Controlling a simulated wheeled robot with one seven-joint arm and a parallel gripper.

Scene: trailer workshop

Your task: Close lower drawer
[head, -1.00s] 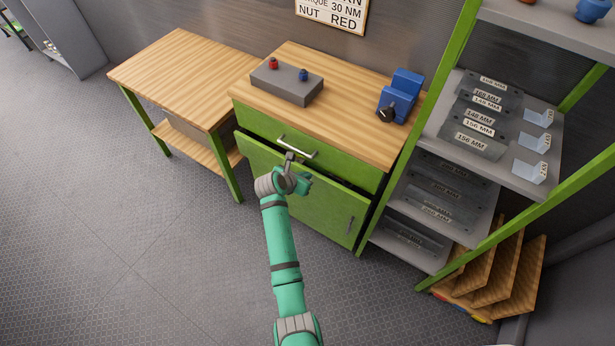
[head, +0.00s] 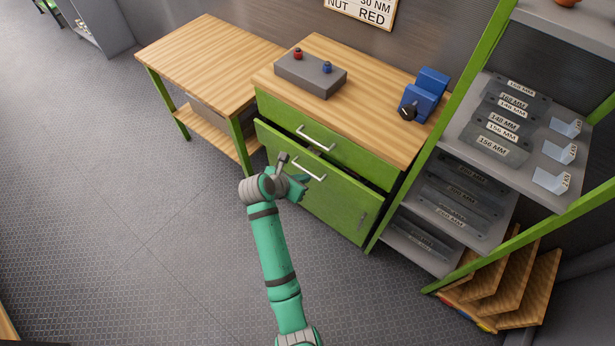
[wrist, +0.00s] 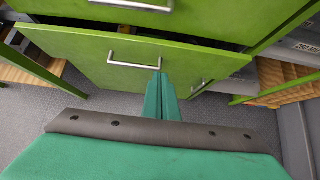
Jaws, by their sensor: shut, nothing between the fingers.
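The lower drawer (head: 276,142) of the green cabinet stands slightly open. A dark gap shows above its front, which juts out past the upper drawer (head: 342,150). My gripper (head: 304,181) is shut and empty, just in front of the drawer front. In the wrist view its fingertips (wrist: 162,76) overlap the right end of the handle; I cannot tell whether they touch it. The upper drawer looks closed.
A wooden side table (head: 200,62) stands to the left, and a green-framed shelf rack (head: 470,170) to the right. A grey button box (head: 310,75) and a blue device (head: 424,95) sit on the worktop. The floor in front is open.

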